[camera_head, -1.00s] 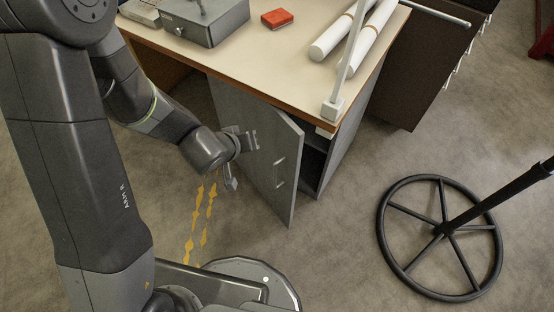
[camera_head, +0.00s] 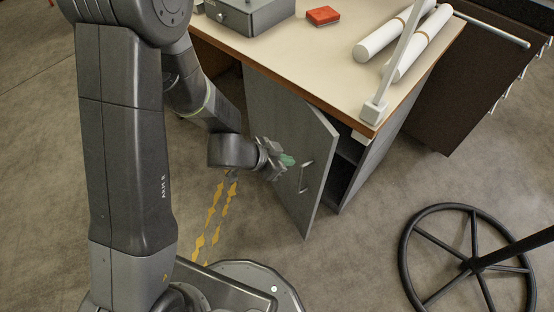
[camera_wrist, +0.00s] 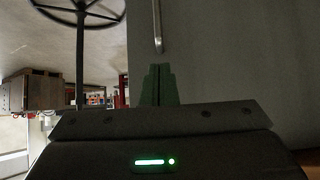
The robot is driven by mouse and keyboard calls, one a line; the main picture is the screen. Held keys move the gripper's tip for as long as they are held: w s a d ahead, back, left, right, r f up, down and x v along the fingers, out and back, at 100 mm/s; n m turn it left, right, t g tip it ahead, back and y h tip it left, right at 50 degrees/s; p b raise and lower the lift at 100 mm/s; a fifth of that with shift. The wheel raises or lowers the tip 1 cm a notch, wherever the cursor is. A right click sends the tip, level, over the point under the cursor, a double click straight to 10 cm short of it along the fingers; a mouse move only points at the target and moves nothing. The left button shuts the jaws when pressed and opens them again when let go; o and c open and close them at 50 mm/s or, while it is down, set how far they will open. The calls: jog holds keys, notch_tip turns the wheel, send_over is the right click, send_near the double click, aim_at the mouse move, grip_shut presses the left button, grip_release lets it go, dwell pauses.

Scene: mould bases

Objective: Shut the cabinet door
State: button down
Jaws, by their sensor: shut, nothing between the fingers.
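The grey cabinet door (camera_head: 290,130) stands partly open under the desk, with the dark cabinet interior (camera_head: 345,165) showing to its right. A silver bar handle (camera_head: 305,175) is on the door's outer face near its free edge. My gripper (camera_head: 287,160) is shut and empty, its green fingertips at or close to the door's outer face, left of the handle. In the wrist view the shut fingers (camera_wrist: 159,85) point at the grey door panel (camera_wrist: 225,60), below the end of the handle (camera_wrist: 157,25). I cannot tell whether the fingers touch the door.
The desk top (camera_head: 330,55) holds a grey box (camera_head: 250,14), a red block (camera_head: 323,15) and white rolls (camera_head: 405,40). A black wheel-shaped base (camera_head: 465,265) stands on the floor at right. Floor in front of the door is clear.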

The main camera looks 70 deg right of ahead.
aim_at(314, 157)
jog(key=s+d+f, duration=0.1)
jog(key=d, duration=0.1)
jog(key=s+d+f, duration=0.1)
jog(key=s+d, duration=0.1)
jog(key=shift+s+f, duration=0.1)
jog(key=shift+s, duration=0.2)
jog(key=shift+s+d, duration=0.4)
jog(key=s+d+n+t+h+b, duration=0.1)
jog(key=s+d+n+t+b, duration=0.1)
jog(key=s+d, duration=0.7)
jog(key=d+n+t, duration=0.1)
jog(key=d+n, duration=0.1)
jog(key=shift+d+n+h, duration=0.2)
jog(key=shift+n+h, duration=0.1)
jog(key=shift+h, duration=0.1)
